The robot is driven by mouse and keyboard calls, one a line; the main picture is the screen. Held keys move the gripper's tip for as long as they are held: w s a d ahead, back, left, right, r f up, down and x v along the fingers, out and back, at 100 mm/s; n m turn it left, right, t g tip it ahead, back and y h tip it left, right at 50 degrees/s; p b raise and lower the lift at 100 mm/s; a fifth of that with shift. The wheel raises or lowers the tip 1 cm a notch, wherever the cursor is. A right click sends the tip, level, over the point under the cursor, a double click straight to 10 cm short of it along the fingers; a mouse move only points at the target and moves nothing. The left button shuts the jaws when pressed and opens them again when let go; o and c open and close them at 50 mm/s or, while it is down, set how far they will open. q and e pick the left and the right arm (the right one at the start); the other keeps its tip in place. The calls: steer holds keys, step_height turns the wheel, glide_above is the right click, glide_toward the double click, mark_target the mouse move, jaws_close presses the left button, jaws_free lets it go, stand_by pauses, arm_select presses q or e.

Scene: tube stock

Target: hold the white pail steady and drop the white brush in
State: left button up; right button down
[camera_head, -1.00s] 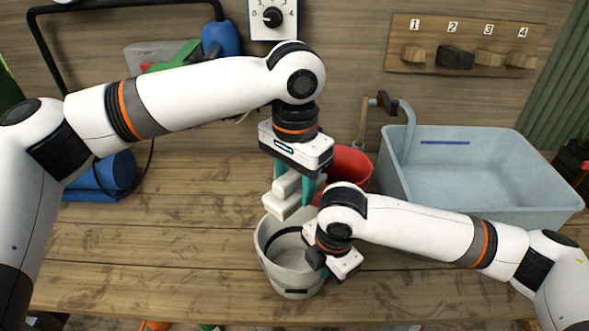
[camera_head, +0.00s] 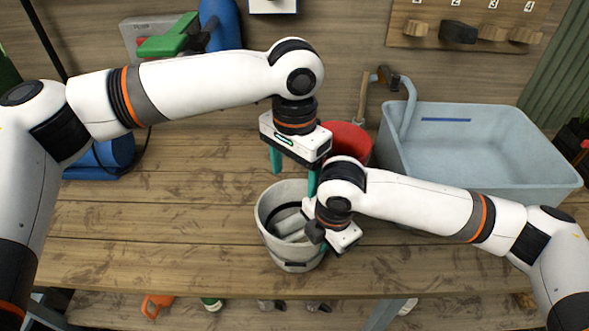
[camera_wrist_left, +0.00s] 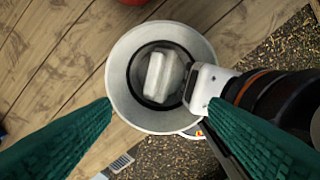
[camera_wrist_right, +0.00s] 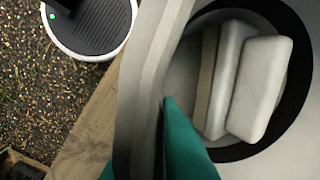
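The white pail (camera_head: 280,250) stands upright near the front edge of the wooden table. The white brush (camera_head: 291,226) lies inside it, low in the pail; it also shows in the left wrist view (camera_wrist_left: 165,77) and, with a brown strip along one side, in the right wrist view (camera_wrist_right: 257,88). My left gripper (camera_head: 294,172) is open and empty above the pail, its fingers wide apart. My right gripper (camera_head: 318,238) is at the pail's right side, shut on its wall; in the right wrist view one teal finger (camera_wrist_right: 182,140) is inside the pail against the wall.
A red bucket (camera_head: 347,140) stands just behind the pail. A large grey-blue basin (camera_head: 480,200) is at the right. A blue object (camera_head: 112,152) lies at the left. The table left of the pail is clear.

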arm_select(q)
steer(key=shift+r, duration=0.1)
step_height(320, 180, up, 12)
stand_by(0.5)
stand_by(0.5)
arm_select(e)
steer(key=c, duration=1.5)
jaws_free()
steer(key=shift+c, duration=0.2)
